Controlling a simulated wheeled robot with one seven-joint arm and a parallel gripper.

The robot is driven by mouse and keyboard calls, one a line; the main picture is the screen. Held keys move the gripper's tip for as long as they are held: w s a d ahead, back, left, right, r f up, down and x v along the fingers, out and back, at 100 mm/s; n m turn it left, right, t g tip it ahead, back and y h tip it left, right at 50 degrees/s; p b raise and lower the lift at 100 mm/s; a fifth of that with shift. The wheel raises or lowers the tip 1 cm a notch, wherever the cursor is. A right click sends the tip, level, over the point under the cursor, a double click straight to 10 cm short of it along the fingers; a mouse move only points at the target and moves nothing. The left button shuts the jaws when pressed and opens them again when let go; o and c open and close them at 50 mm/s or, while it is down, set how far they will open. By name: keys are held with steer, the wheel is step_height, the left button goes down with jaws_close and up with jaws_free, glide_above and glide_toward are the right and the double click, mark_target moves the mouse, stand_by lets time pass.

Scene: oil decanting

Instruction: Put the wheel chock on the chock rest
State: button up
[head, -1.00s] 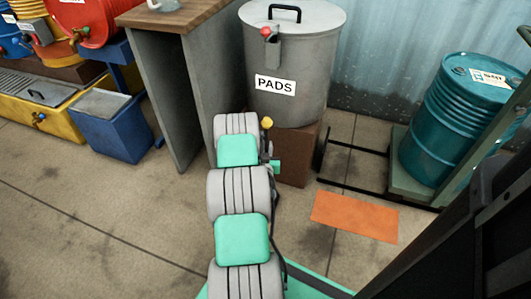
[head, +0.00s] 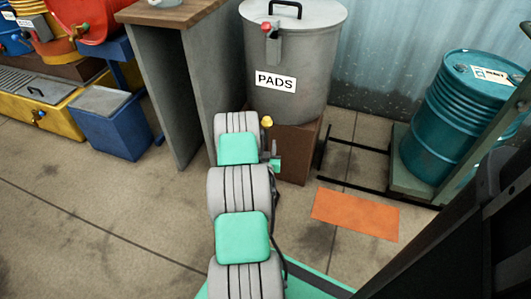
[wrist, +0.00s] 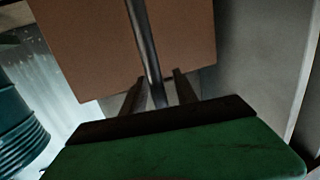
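My gripper (wrist: 159,78) shows in the wrist view as two dark fingers with a gap between them. A dark upright rod (wrist: 143,40) runs into this gap. A space shows between the rod and the right finger, so the fingers look open around it. I cannot tell what the rod belongs to. In the head view my arm hides most of the gripper, and a small yellow knob (head: 267,121) shows beside it. I cannot make out the wheel chock or the chock rest for certain in either view.
A grey PADS bin (head: 292,55) stands on a brown block (head: 297,155) just beyond my arm. A grey bench (head: 165,85) is close on the left. A teal drum (head: 445,130) stands at right. An orange mat (head: 355,213) lies on open floor.

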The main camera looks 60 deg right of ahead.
steer(key=shift+a+b, duration=0.3)
steer(key=r+v, duration=0.1)
steer(key=v, duration=0.9)
steer(key=w+r+m+g+y, duration=0.1)
steer(key=w+r+m+g, duration=0.25)
steer(key=w+r, duration=0.5)
steer(key=w+a+r+n+y, duration=0.2)
steer(key=w+a+y, duration=0.15)
steer(key=a, duration=0.45)
steer(key=w+a+r+n+y, duration=0.1)
steer(key=w+a+n+y, duration=0.2)
steer(key=a, duration=0.5)
steer(key=s+a+r+n+y, duration=0.2)
steer(key=s+a+n, duration=0.1)
steer(key=a, duration=0.7)
steer(key=s+a+r+n+g+y, duration=0.1)
steer(key=s+a+r+n+y, duration=0.1)
steer(key=a, duration=0.8)
steer(key=s+a+r+n+y, duration=0.3)
steer(key=a+n, duration=0.3)
steer(key=a, duration=0.4)
steer(key=shift+s+n+y+b, duration=0.4)
steer(key=shift+s+y, duration=0.25)
steer(key=shift+s, duration=0.1)
